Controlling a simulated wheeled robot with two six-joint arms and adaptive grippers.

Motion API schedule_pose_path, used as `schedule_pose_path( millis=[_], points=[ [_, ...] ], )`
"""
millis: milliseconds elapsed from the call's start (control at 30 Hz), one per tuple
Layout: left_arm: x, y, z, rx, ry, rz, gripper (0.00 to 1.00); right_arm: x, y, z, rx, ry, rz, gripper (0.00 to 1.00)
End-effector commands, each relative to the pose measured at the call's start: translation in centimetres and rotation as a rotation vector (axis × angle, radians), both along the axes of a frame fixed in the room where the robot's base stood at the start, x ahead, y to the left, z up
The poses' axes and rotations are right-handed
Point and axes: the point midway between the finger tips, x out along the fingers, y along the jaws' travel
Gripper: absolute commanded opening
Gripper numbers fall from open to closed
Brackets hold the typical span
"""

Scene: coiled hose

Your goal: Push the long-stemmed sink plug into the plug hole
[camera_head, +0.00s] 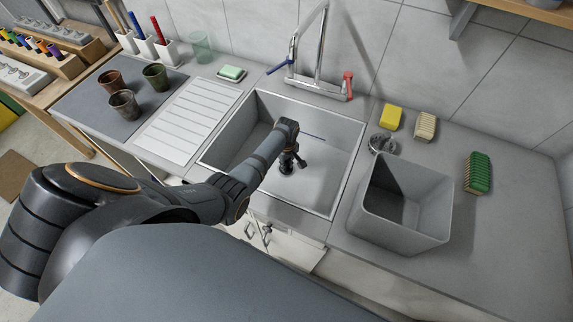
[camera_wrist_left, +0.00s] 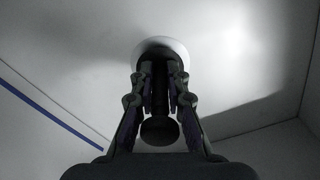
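My left gripper (camera_head: 287,168) points down inside the sink basin (camera_head: 330,185), close above its floor. In the left wrist view my left gripper's fingers (camera_wrist_left: 160,75) stand close on both sides of the dark stem of the sink plug, with its round knob (camera_wrist_left: 159,131) toward the camera; they look shut on it. The pale ring of the plug hole (camera_wrist_left: 172,45) shows around and behind the fingertips. The plug's lower end is hidden, so I cannot tell whether it is in the hole. My right gripper is not in view.
The tap (camera_head: 318,75) rises behind the basin. A grey bin (camera_head: 415,215) stands to its right, with a yellow sponge (camera_head: 390,118) and brushes behind. A ribbed drainboard (camera_head: 188,122) and several pots are on the left. A thin blue line (camera_wrist_left: 50,116) crosses the basin.

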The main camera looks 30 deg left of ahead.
Motion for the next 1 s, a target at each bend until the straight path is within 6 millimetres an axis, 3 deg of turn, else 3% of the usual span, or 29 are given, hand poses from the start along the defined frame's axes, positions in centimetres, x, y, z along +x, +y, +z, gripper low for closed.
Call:
schedule_pose_path(
  millis=[33, 200, 600, 767, 1000],
  points=[
    [-0.3, -0.1, -0.3, -0.002, 0.006, 0.0, 0.19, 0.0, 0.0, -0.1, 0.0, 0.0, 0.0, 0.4],
    [-0.3, -0.1, -0.3, -0.003, 0.007, 0.0, 0.41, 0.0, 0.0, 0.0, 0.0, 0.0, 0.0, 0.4],
    [-0.1, 0.0, 0.3, -0.001, 0.004, 0.0, 0.41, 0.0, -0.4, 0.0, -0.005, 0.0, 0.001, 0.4],
    [-0.1, 0.0, 2.8, 0.0, -0.001, -0.001, 0.41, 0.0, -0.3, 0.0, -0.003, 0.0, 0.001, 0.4],
    [-0.1, -0.1, 8.7, -0.001, 0.001, 0.0, 0.41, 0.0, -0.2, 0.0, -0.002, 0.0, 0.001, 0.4]
  ],
)
